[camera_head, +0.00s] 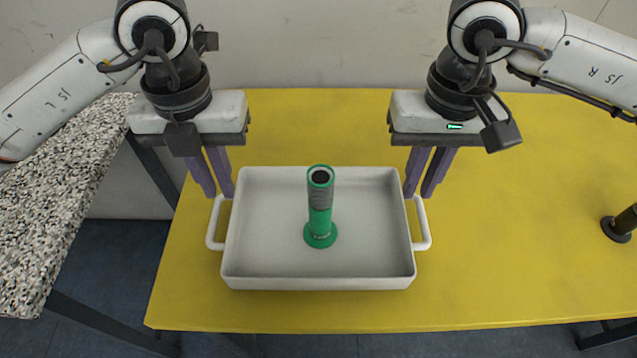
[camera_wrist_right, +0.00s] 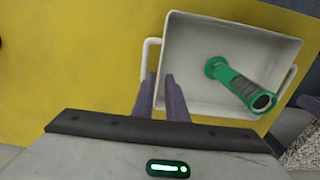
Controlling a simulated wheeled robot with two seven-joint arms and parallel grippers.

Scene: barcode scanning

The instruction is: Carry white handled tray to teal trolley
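The white handled tray (camera_head: 250,272) stands level on the yellow table, a handle on its left and right sides. It also shows in the right wrist view (camera_wrist_right: 200,35). A green scanner-like cylinder with a grey grip (camera_head: 320,215) stands upright inside it. My left gripper (camera_head: 225,195) has its purple fingers apart near the back of the left handle. My right gripper (camera_head: 418,195) has its fingers apart near the back of the right handle; it also shows in the right wrist view (camera_wrist_right: 160,78). I cannot tell whether fingers touch the handles. No teal trolley is visible.
The yellow table (camera_head: 530,250) is bare right of the tray, apart from a dark cylindrical object (camera_head: 622,222) at the right edge. A speckled countertop (camera_head: 50,200) stands at the left, with dark floor between. A pale wall (camera_head: 330,45) runs behind.

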